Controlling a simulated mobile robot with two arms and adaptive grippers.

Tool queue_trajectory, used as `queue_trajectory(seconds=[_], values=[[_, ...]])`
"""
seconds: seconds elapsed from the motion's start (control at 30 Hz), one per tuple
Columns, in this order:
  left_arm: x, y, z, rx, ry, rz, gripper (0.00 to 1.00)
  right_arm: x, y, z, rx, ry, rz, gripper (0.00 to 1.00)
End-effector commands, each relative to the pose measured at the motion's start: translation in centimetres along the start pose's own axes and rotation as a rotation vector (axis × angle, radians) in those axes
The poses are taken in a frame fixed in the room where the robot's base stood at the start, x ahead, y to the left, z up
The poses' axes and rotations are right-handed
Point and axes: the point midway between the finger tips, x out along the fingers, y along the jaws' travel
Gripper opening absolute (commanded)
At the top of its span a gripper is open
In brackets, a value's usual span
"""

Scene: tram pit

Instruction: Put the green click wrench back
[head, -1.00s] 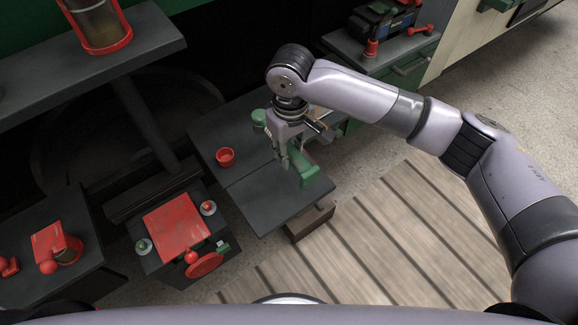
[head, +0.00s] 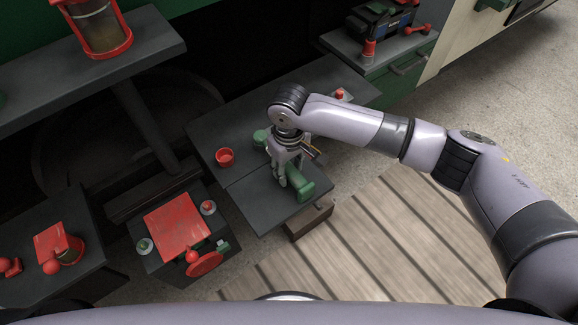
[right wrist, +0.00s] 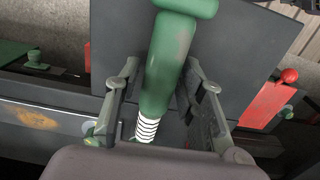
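The green click wrench (head: 299,186) lies on the dark bench top, or just above it; I cannot tell if it touches. Its rounded green end (head: 261,137) shows behind my right gripper. My right gripper (head: 287,178) is above the wrench, with a finger on each side of it. In the right wrist view the green body (right wrist: 167,70) and a white ribbed band (right wrist: 147,128) lie between the right gripper's fingers (right wrist: 162,80), with narrow gaps beside them, so the fingers look open. My left gripper is not in view.
A red cup (head: 225,157) stands on the dark bench (head: 225,180), left of the wrench. A red-topped stand (head: 177,227) with small pots is in front at left. A green cabinet (head: 400,75) with a toolbox is behind at right. Wooden slats (head: 400,235) cover the floor.

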Motion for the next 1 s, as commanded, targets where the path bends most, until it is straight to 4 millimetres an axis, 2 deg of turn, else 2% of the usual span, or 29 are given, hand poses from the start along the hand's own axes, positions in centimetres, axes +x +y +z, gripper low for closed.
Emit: queue_trajectory(seconds=[0.1, 0.4, 0.6, 0.63, 0.7, 1.0], values=[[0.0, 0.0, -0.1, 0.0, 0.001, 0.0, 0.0, 0.0, 0.0, 0.0, 0.0, 0.0, 0.0, 0.46], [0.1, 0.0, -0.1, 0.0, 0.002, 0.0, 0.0, 0.0, 0.0, 0.0, 0.0, 0.0, 0.0, 0.46], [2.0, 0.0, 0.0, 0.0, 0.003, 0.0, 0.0, 0.9, 0.1, 0.0, 0.0, 0.001, 0.001, 0.46], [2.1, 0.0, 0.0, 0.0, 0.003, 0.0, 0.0, 0.6, 0.1, -0.1, 0.0, 0.003, 0.001, 0.46], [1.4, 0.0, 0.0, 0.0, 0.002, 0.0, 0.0, -1.8, 0.0, -0.1, -0.001, 0.004, 0.0, 0.46], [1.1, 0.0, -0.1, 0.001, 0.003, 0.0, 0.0, -9.3, -0.3, 0.3, -0.001, 0.004, 0.0, 0.46]])
